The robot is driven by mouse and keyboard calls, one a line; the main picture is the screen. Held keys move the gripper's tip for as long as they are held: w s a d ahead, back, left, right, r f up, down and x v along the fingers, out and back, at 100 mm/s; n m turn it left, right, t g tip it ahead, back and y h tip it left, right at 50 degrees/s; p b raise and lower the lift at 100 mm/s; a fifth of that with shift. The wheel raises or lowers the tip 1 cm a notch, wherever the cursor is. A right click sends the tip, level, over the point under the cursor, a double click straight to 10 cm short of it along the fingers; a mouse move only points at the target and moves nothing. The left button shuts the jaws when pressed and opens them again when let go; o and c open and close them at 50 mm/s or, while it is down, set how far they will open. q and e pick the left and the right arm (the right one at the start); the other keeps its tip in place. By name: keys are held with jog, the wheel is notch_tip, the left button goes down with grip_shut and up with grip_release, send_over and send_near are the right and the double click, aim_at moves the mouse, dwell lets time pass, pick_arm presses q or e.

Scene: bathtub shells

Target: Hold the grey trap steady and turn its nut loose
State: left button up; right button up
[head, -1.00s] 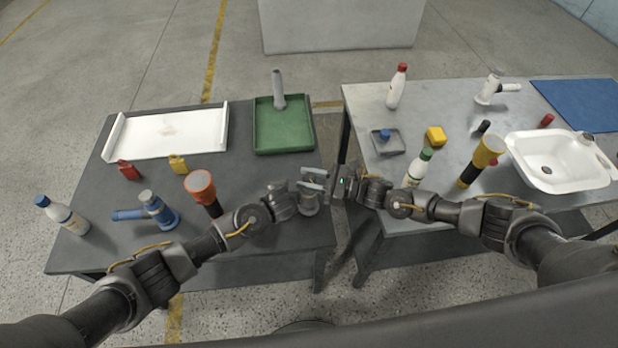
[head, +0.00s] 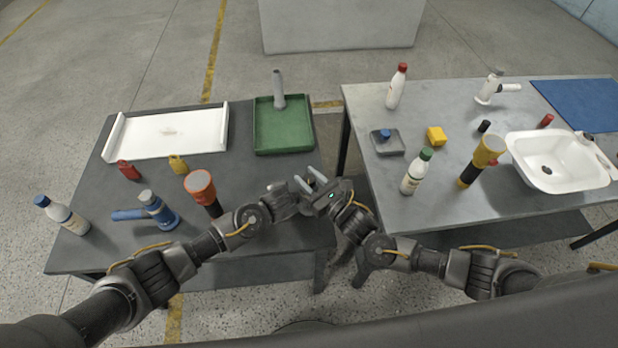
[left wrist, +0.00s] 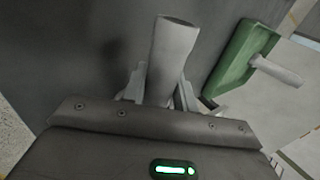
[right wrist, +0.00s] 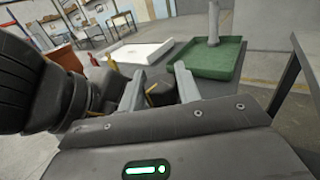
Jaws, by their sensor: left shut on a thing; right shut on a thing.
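The grey trap shows in the left wrist view as a grey pipe (left wrist: 172,55) between the fingers of my left gripper (left wrist: 160,92). My left gripper is shut on it, above the front right of the dark left table. My right gripper (right wrist: 158,92) is shut on a dark grey round part that looks like the nut (right wrist: 160,96). In the head view my right gripper (head: 312,182) and its hand meet the left one there, hiding most of the trap. The trap's lower part is out of sight.
A green tray (head: 283,140) lies behind my grippers. The right table holds a green-capped bottle (head: 416,174) and a white basin (head: 555,178).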

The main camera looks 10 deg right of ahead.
jog(key=shift+m+t+h, duration=0.8)
jog(key=shift+m+h, duration=0.3)
jog(key=shift+h, duration=0.7)
jog(key=o, duration=1)
jog(key=v, duration=1.2)
jog(key=shift+d, duration=0.1)
jog(key=shift+c, duration=0.2)
